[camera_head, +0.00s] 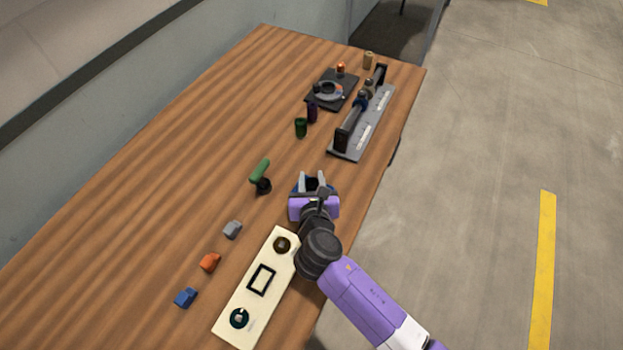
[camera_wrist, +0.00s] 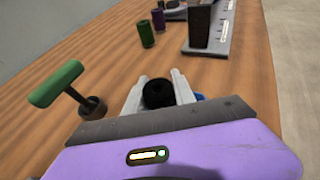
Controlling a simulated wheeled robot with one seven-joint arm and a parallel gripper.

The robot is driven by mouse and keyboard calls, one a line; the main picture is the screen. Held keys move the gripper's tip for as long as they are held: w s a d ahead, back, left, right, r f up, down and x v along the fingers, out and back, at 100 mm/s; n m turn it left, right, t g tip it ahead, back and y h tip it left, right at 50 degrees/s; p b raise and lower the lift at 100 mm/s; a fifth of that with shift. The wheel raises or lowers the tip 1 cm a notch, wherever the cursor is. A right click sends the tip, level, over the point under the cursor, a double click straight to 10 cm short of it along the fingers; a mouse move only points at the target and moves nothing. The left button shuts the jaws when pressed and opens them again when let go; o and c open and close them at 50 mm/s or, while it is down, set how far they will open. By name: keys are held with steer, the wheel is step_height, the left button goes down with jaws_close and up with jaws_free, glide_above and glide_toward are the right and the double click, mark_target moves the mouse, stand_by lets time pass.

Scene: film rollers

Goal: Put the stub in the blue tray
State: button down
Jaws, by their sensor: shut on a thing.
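My gripper (camera_head: 313,182) is over the table's right side, its fingers pointing away from me. It is shut on a short black round piece, which I take to be the stub (camera_wrist: 158,93); it shows between the two pale fingers in the wrist view. A small blue edge, likely part of the blue tray (camera_wrist: 199,97), shows just beside the right finger. Blue also shows beside the gripper in the head view (camera_head: 333,189). Most of the tray is hidden by my gripper, so I cannot tell whether the stub touches it.
A green-handled tool (camera_head: 260,172) stands left of my gripper. Green (camera_head: 301,128) and purple (camera_head: 312,112) cylinders and a grey roller stand (camera_head: 346,153) are farther off. A cream board (camera_head: 251,303) and grey (camera_head: 232,229), orange (camera_head: 210,261) and blue (camera_head: 186,298) blocks lie nearer.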

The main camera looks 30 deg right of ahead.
steer(key=shift+f, duration=0.25)
steer(key=shift+f, duration=0.15)
steer(key=c, duration=1)
jaws_free()
steer(key=shift+s+f, duration=0.15)
steer(key=shift+f, duration=0.05)
steer(key=shift+c, duration=0.2)
steer(key=shift+a+r, duration=0.1)
steer(key=shift+r, duration=0.4)
steer(key=v, duration=1.2)
steer(key=shift+r, duration=0.1)
